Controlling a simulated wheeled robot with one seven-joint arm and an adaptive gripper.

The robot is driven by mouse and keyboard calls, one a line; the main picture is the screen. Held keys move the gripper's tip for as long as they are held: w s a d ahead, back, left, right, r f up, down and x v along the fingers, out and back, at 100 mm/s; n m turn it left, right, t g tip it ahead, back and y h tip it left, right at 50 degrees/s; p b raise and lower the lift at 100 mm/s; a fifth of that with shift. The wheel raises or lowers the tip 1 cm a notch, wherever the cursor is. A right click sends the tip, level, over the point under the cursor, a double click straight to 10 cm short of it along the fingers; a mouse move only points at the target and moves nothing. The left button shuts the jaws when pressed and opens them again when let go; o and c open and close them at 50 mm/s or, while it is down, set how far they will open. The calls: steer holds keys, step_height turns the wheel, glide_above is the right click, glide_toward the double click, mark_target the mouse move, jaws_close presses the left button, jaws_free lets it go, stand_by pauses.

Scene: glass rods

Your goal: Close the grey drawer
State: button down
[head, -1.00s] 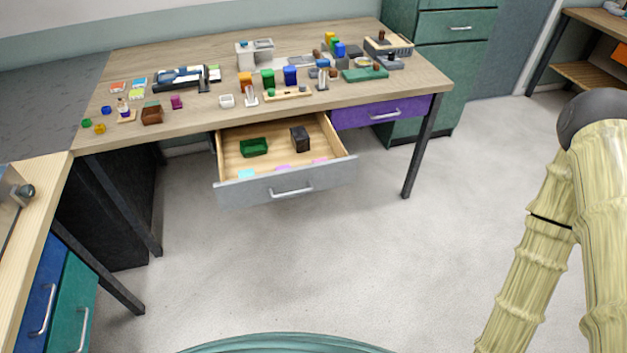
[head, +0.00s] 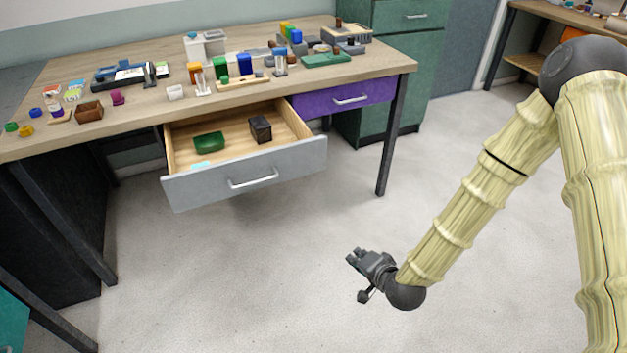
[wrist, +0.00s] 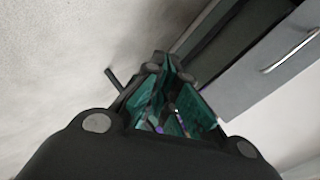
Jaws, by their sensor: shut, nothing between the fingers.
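The grey drawer (head: 246,173) stands pulled out under the wooden desk, with a silver bar handle (head: 253,178) on its front. Inside it lie a green tray-like block (head: 209,141), a dark block (head: 260,129) and a pale blue note. My gripper (head: 352,258) is shut and empty, in front of the drawer, lower and to its right, apart from it. In the wrist view my gripper (wrist: 168,62) is in the middle, and a grey drawer front (wrist: 262,75) with a bar handle shows at the upper right.
A purple drawer (head: 345,98) to the right is closed. A dark desk leg (head: 392,135) stands right of it. The desk top (head: 150,115) holds many small coloured things. The floor (head: 230,270) before the drawer is clear. A green cabinet (head: 400,60) stands behind.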

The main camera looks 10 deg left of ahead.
steer(key=w+a+r+m+t+y+b, duration=0.2)
steer(key=w+a+r+t+b, duration=0.1)
steer(key=w+a+b, duration=0.4)
steer(key=m+t+y+b, duration=0.2)
steer(key=t+b, duration=0.1)
glide_toward(310, 159)
steer(key=b+x, duration=0.1)
steer(key=x, duration=0.5)
steer(key=shift+w+a+b, duration=0.15)
steer(key=shift+w+b, duration=0.1)
steer(key=shift+b, duration=0.1)
steer(key=shift+w+a, duration=0.15)
steer(key=shift+w, duration=0.05)
steer(key=shift+w, duration=0.1)
